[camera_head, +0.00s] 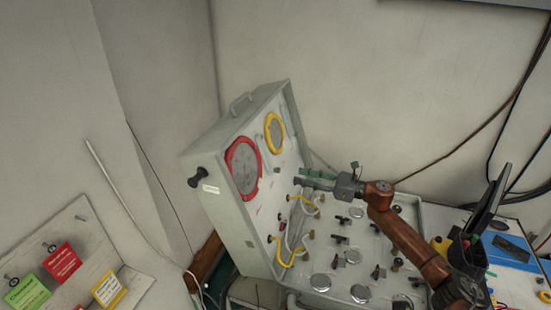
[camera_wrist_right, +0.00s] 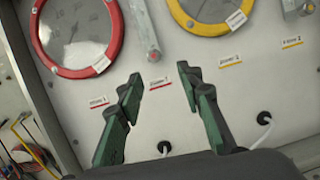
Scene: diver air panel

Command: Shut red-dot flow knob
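My right gripper (camera_head: 306,178) reaches in from the right, in front of the upright gauge panel of the grey case (camera_head: 222,225). In the right wrist view its two green fingers (camera_wrist_right: 158,82) are spread apart with nothing between them. They are near the panel face, below the red-rimmed gauge (camera_wrist_right: 76,32) and the yellow-rimmed gauge (camera_wrist_right: 208,8). A label underlined in red (camera_wrist_right: 160,83) shows between the fingertips. Several small dark knobs (camera_head: 340,239) stand on the case's lower panel. I cannot tell which is the red-dot flow knob. My left gripper is not seen.
Coloured tags (camera_head: 62,262) hang on a board at the lower left. A blue mat (camera_head: 512,250) with dark items lies at the right. Black cables (camera_head: 505,125) hang on the wall.

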